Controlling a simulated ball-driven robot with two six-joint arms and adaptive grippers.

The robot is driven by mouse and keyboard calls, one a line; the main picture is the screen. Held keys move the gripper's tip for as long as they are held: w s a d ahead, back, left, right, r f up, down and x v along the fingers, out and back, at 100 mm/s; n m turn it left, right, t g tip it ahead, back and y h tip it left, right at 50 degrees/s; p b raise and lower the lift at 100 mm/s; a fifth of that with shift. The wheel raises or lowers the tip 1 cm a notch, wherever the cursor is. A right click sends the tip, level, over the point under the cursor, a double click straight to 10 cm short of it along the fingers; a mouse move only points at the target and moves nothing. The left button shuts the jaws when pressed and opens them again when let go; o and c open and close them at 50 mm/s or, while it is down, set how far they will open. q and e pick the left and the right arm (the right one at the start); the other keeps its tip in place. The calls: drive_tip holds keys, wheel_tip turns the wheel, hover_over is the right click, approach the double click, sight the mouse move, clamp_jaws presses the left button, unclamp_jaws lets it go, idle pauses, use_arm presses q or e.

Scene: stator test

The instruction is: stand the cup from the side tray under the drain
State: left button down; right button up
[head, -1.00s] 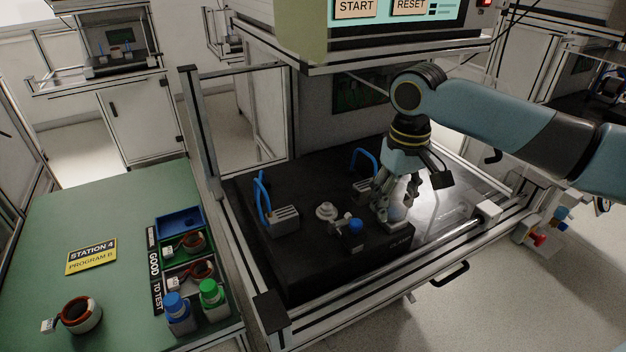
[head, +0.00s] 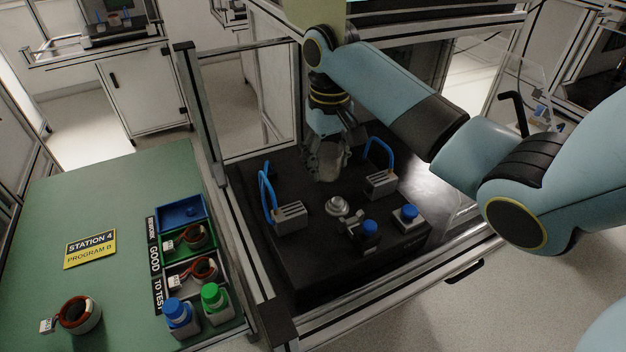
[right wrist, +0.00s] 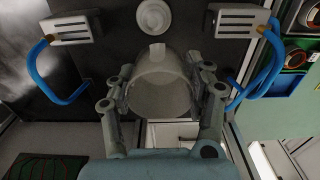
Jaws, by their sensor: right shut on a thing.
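My right gripper (head: 325,165) hangs over the rear part of the black fixture block (head: 300,262). It is shut on a translucent grey cup (right wrist: 160,88), which shows between its two fingers in the right wrist view. In the head view the cup is hard to tell from the fingers. A round metal fitting (head: 337,205) stands on the block in front of the gripper, apart from the cup; it also shows in the right wrist view (right wrist: 154,15). I cannot tell which part is the drain. My left gripper is out of view.
Slotted grey blocks with blue hoses stand left (head: 290,216) and right (head: 381,185) of the gripper. Blue-capped pieces (head: 370,227) (head: 407,217) sit at the block's front. The green bench (head: 120,230) at left holds bins, bottles and a copper-wound ring (head: 78,315).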

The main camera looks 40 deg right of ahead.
sight(313, 196)
drive_tip(key=shift+w+a+f, duration=0.8)
drive_tip(key=shift+w+a, duration=0.2)
drive_tip(key=shift+w, duration=0.1)
drive_tip(key=shift+d+f, duration=0.1)
drive_tip(key=shift+f, duration=2.65)
drive_tip(key=o, duration=1)
drive_tip(key=shift+f, duration=0.1)
